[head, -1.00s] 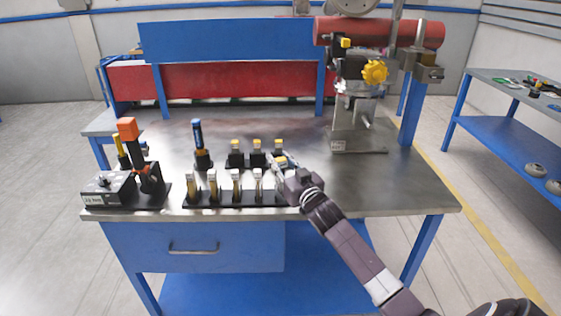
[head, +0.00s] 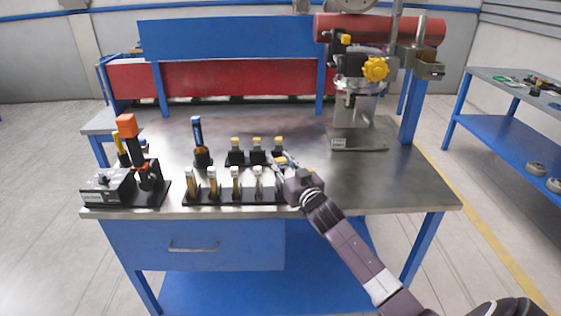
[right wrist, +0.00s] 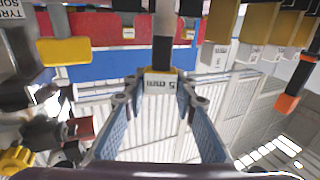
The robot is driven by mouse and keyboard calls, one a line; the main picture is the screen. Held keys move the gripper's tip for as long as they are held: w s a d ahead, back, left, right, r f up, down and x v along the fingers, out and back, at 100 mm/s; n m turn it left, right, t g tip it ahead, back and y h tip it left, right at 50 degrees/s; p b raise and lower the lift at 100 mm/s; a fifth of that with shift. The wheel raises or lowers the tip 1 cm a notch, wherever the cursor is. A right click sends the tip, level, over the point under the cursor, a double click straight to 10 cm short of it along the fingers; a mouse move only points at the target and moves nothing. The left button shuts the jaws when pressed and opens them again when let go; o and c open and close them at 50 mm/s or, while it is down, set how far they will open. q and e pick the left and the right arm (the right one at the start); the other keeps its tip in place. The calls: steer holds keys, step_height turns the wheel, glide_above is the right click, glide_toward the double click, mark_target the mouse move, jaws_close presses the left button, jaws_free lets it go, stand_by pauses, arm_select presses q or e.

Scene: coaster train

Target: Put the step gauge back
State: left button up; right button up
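The step gauge (right wrist: 161,84), a small block with a "5 mm" label, a yellow edge and a dark stem, sits between the fingertips of my right gripper (right wrist: 160,92) in the right wrist view. The fingertips flank it closely and appear to touch both sides. In the head view my right gripper (head: 281,169) is at the right end of the front black rack (head: 224,200). A yellow-topped piece (head: 281,160) shows at its fingers. Other upright gauges (head: 236,184) stand in this rack. The rack's right end is partly hidden by my gripper. My left gripper is out of view.
A back rack of yellow-topped pieces (head: 256,143) stands close behind. A blue-handled tool (head: 198,135) is upright to its left. A grey box (head: 108,187) and orange-topped tool (head: 127,126) fill the table's left. A metal stand (head: 354,115) is at back right. The table's right front is clear.

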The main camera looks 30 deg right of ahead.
steer(key=o, duration=0.5)
steer(key=shift+r, duration=0.1)
steer(key=shift+c, duration=0.2)
steer(key=shift+s, duration=0.1)
steer(key=s+a, duration=0.2)
steer(key=s, duration=0.9)
steer(key=shift+s, duration=0.35)
